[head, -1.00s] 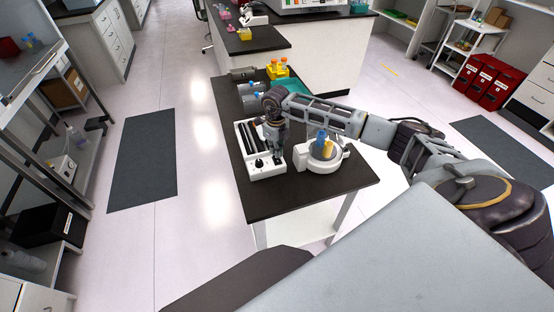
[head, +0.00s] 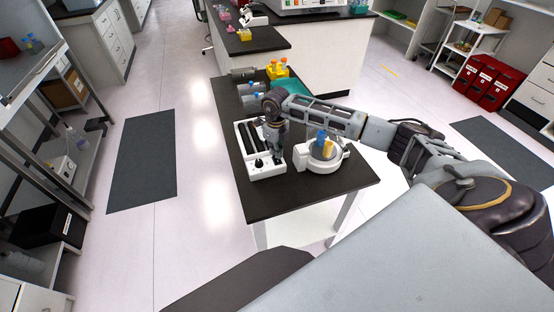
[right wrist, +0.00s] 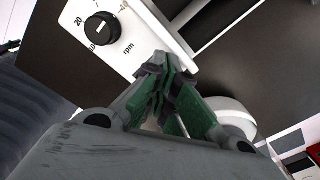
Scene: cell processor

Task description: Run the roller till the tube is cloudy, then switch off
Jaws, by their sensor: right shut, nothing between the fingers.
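The white roller (head: 267,172) stands on the dark bench top, with black rollers along its bed and dark controls on its near end. In the right wrist view its panel shows a black knob (right wrist: 101,29) with an rpm scale. No tube can be made out on the rollers; my right arm covers part of that side. My right gripper (head: 277,154) is over the right side of the roller's near end. In the right wrist view its green-padded fingers (right wrist: 160,66) are together and empty, beside the panel and apart from the knob. My left gripper is out of view.
A round white device (head: 322,165) holding a blue and a yellow tube stands close right of the roller. Blue-capped bottles (head: 255,88) and a yellow rack (head: 278,70) are farther back. The bench's near end (head: 290,198) is bare.

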